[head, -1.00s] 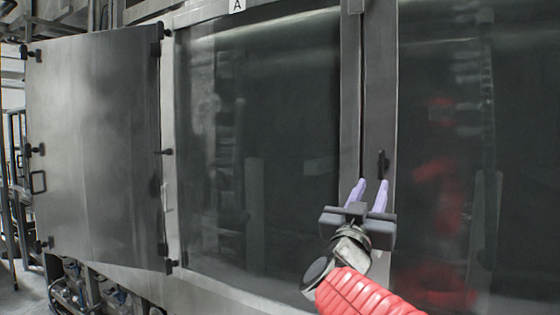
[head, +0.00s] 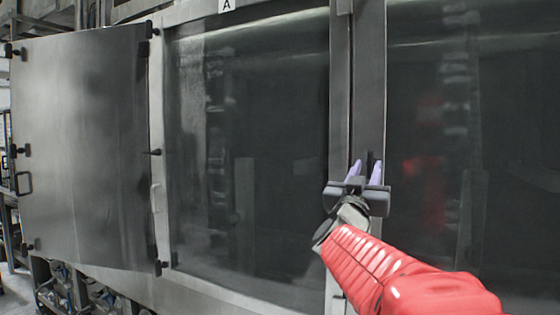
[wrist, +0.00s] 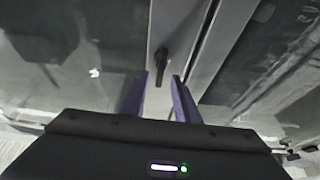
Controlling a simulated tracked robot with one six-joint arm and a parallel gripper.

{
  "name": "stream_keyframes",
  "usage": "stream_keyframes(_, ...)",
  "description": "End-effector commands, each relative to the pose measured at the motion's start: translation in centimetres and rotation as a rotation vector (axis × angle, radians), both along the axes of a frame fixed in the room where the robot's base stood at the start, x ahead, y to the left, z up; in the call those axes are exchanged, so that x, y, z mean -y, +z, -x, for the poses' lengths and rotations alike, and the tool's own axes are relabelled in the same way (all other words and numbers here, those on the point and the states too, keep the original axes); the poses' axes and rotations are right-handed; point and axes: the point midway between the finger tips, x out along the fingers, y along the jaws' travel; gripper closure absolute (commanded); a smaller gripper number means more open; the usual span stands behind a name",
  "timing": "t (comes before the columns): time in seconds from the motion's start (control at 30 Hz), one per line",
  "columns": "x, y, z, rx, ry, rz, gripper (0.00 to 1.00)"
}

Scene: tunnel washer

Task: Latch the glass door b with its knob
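A dark knob (head: 370,158) sits on the metal post between two large glass panels, partly hidden behind my fingertips in the head view. In the wrist view the knob (wrist: 161,58) is a black lever pointing down. My gripper (head: 366,170) is open, with two purple fingers apart. In the wrist view the knob lies just beyond the gap between the fingertips (wrist: 159,82), and nothing is held. The left glass panel (head: 260,150) has an "A" label above it. The right glass panel (head: 460,120) shows no label, so I cannot read which is b.
A steel door panel (head: 85,150) with black latches and a handle stands at the left. A narrow dark gap runs along the post beside the left glass. Pipes and machinery (head: 80,290) show low at the left. The space before the glass is clear.

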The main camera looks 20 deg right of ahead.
Motion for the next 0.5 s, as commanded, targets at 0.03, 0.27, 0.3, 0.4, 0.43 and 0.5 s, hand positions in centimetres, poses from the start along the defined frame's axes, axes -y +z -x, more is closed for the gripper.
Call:
stream_keyframes(0.03,0.6,0.2,-0.4,0.0,-0.002,0.0,0.72)
stream_keyframes(0.27,2.7,1.3,-2.1,-0.001,-0.001,0.0,0.72)
stream_keyframes(0.3,3.0,1.5,-2.2,0.0,-0.001,0.0,0.72)
stream_keyframes(0.4,3.4,1.7,-2.6,0.0,0.0,0.0,0.72)
stream_keyframes(0.43,3.5,1.8,-2.7,0.0,0.0,0.0,0.72)
stream_keyframes(0.5,3.6,1.8,-2.8,0.0,0.0,0.0,0.72)
